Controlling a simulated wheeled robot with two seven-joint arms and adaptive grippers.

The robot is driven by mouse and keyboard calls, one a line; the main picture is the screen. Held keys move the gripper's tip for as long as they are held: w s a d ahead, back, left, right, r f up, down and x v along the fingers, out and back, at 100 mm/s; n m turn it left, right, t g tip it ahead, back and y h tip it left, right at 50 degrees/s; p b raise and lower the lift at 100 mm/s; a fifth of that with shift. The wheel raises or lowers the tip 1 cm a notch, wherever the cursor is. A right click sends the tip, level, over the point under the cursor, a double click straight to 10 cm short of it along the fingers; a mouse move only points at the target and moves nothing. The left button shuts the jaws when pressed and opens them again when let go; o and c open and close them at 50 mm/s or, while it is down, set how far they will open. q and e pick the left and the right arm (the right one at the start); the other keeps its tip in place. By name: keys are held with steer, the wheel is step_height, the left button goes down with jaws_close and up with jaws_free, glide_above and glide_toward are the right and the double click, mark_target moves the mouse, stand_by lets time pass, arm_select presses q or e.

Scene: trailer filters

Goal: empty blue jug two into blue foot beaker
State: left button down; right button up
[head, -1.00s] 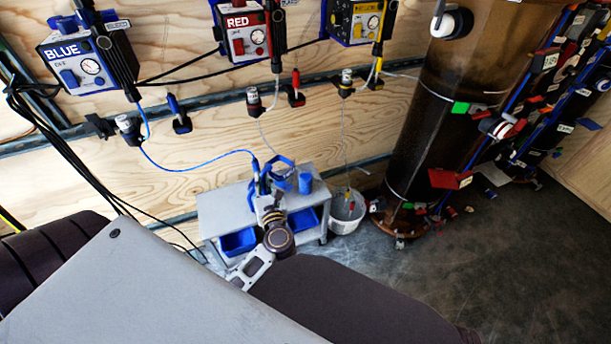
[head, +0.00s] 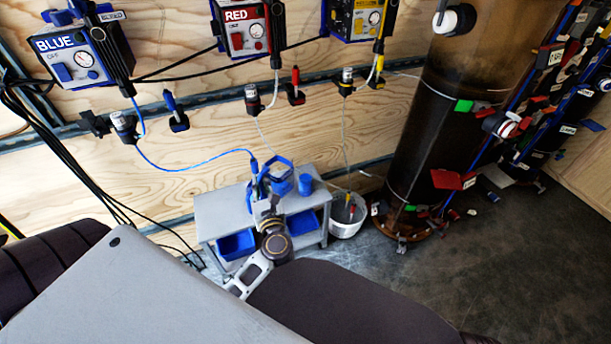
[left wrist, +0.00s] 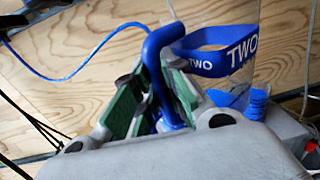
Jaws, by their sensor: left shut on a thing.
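Blue jug two (head: 281,170) shows over the cart's top in the head view. In the left wrist view it has a clear body, a blue band (left wrist: 212,62) marked TWO and a blue handle (left wrist: 153,55). My left gripper (left wrist: 160,100) has its green-padded fingers closed around the handle; in the head view it (head: 266,203) is partly hidden by its own wrist. A small blue object (head: 305,184) stands on the cart right of the jug; I cannot tell if it is the blue foot beaker. Blue shows behind the clear body (left wrist: 255,103). The jug's contents cannot be made out.
The grey cart (head: 215,205) has blue bins (head: 236,244) below its top. A white bucket (head: 346,222) stands right of it. A blue tube (head: 190,168) runs from the wall to the jug's area. The dark floor at right is clear.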

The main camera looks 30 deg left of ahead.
mark_target(259, 174)
stand_by(0.3)
arm_select(q)
steer(key=shift+r, duration=0.15)
steer(key=shift+r+p, duration=2.15)
steer(key=shift+r, duration=0.25)
